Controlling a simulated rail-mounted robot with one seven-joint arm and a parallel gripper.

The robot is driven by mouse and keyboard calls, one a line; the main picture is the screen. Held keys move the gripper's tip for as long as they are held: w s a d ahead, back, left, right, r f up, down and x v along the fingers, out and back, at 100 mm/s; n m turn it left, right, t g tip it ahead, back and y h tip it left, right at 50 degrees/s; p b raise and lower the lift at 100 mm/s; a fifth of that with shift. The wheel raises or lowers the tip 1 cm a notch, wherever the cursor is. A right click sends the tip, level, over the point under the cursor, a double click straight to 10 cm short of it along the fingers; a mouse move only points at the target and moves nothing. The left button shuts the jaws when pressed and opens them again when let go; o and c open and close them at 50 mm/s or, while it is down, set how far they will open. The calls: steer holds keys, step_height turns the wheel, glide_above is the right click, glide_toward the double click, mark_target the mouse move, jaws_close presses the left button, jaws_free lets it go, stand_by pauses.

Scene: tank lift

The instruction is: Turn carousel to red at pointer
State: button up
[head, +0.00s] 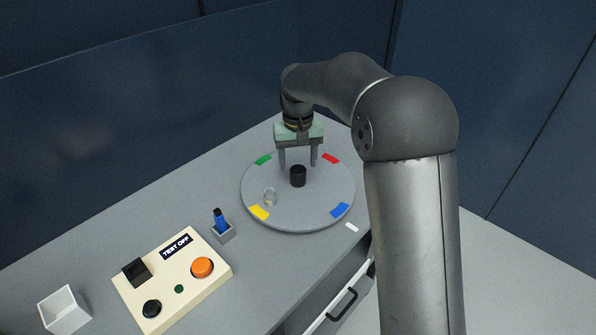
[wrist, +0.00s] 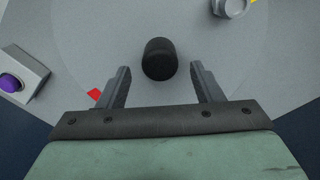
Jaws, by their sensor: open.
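The carousel (head: 318,198) is a round grey disc with a black knob (head: 298,176) at its middle. Its red patch (head: 330,158) is at the back right, green (head: 262,159) back left, yellow (head: 259,212) front left and blue (head: 340,209) front right. A small white mark (head: 352,227), perhaps the pointer, lies on the table just outside the rim, nearest blue. My gripper (head: 298,167) is open above the disc, fingers pointing down. In the wrist view the knob (wrist: 159,60) shows between and slightly beyond the fingertips, with no contact visible. The red patch (wrist: 94,94) is partly hidden by a finger.
A small clear or metallic piece (head: 270,196) sits on the disc near yellow. A blue item in a grey holder (head: 223,233), a cream control box (head: 172,280) and a white open box (head: 65,311) stand to the left. A purple-topped block (wrist: 12,83) shows in the wrist view.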

mark_target(298, 169)
steer(key=shift+f, duration=2.25)
steer(key=shift+c, duration=0.3)
jaws_close()
